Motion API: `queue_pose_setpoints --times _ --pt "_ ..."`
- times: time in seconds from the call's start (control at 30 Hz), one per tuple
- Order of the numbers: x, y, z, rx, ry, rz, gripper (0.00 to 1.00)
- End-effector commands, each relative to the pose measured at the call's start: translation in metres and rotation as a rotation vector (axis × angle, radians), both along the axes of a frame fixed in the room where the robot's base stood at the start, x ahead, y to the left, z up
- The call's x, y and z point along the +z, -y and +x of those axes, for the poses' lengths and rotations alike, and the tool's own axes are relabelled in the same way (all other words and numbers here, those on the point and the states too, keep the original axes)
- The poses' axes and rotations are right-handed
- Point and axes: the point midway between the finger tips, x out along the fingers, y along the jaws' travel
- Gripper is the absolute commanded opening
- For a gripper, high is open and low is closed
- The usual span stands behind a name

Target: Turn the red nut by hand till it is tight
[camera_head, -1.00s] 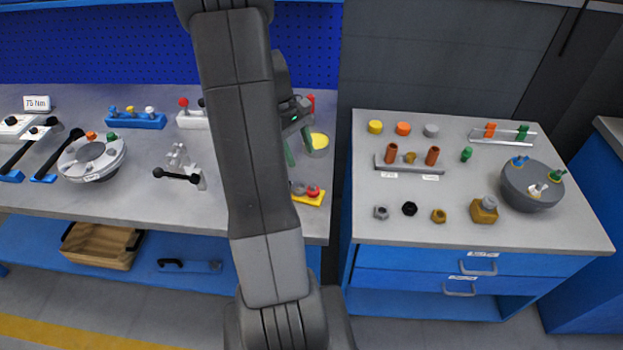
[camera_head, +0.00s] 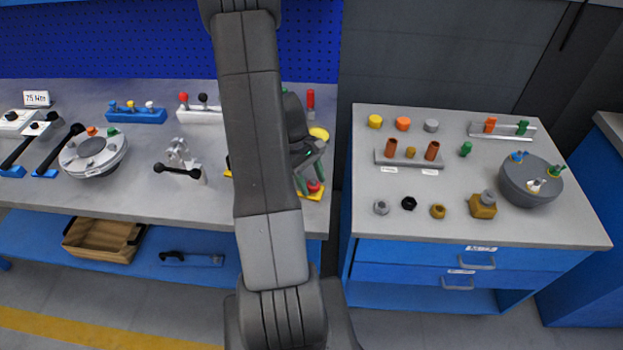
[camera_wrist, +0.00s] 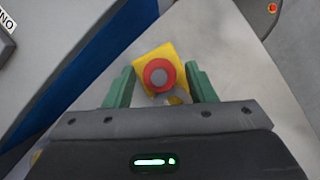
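The red nut (camera_head: 314,187) is on a yellow plate (camera_head: 317,196) near the front right corner of the left bench. In the wrist view the red nut (camera_wrist: 168,84) is a round red ring around a grey stud end, over the yellow plate (camera_wrist: 147,62). My gripper (camera_head: 311,187) is above the plate, fingers pointing down around the nut. In the wrist view my gripper (camera_wrist: 160,82) is open, one green finger on each side of the nut with a gap on both sides. A grey part below the nut is mostly hidden. Whether the nut is seated cannot be told.
A yellow-topped can (camera_head: 319,134) and a red cylinder (camera_head: 310,98) stand behind my gripper. A silver bracket with a black handle (camera_head: 178,170) stands to the left. A gap separates the bench from the blue cabinet (camera_head: 420,252) at right. My arm hides part of the bench.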

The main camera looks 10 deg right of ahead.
Motion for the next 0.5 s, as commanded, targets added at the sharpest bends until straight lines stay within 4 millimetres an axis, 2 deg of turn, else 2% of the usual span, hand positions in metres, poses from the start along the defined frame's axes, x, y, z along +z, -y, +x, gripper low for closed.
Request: queue_pose_setpoints --times 0.03,0.2,0.33,0.5 --pt "0.0001 0.0001 0.0001 0.0 0.0 0.0 0.4" --pt "0.0002 0.0 0.0002 0.0 0.0 0.0 0.08" --pt "-0.0001 0.0006 0.0008 -0.035 0.0 0.0 0.08" --pt "-0.0002 0.0021 0.0023 -0.209 0.003 -0.001 0.08"
